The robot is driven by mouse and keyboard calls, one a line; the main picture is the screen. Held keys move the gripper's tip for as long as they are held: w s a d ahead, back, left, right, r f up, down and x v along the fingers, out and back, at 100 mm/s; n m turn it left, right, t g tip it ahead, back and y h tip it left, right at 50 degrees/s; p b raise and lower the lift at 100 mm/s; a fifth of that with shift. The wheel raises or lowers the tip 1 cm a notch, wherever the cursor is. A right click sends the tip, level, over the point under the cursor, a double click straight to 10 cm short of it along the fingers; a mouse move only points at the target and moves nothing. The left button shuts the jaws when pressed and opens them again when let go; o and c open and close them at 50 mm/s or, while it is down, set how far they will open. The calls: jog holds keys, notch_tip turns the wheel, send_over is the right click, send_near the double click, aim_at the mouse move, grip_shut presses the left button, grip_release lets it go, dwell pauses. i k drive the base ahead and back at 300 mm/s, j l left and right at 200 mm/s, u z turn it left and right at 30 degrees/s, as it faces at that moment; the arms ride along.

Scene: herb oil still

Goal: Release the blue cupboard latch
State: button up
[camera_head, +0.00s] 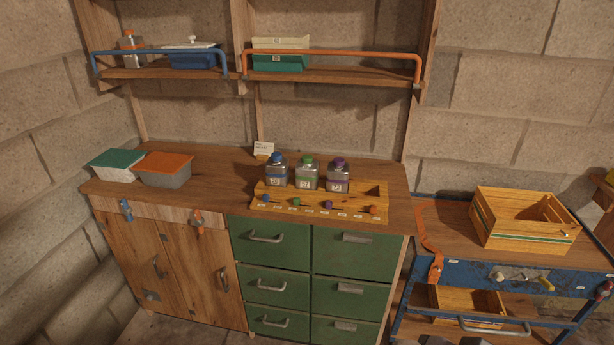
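The blue latch (126,209) sits at the top of the left door of the wooden cupboard (145,245), on the strip just under the worktop. It hangs roughly upright across the strip and the top of the door. At this size I cannot tell how it is fastened. A similar orange latch (199,221) is at the top of the right door. Both doors appear shut, each with a dark handle. My gripper is not in view.
Boxes with a teal lid (118,160) and an orange lid (163,164) stand above the cupboard. Green drawers (270,243) adjoin on the right. A bottle rack (275,205) is on the worktop, and a blue cart (460,270) stands further right.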

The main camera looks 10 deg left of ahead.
aim_at(127, 210)
jog(key=u, duration=1.75)
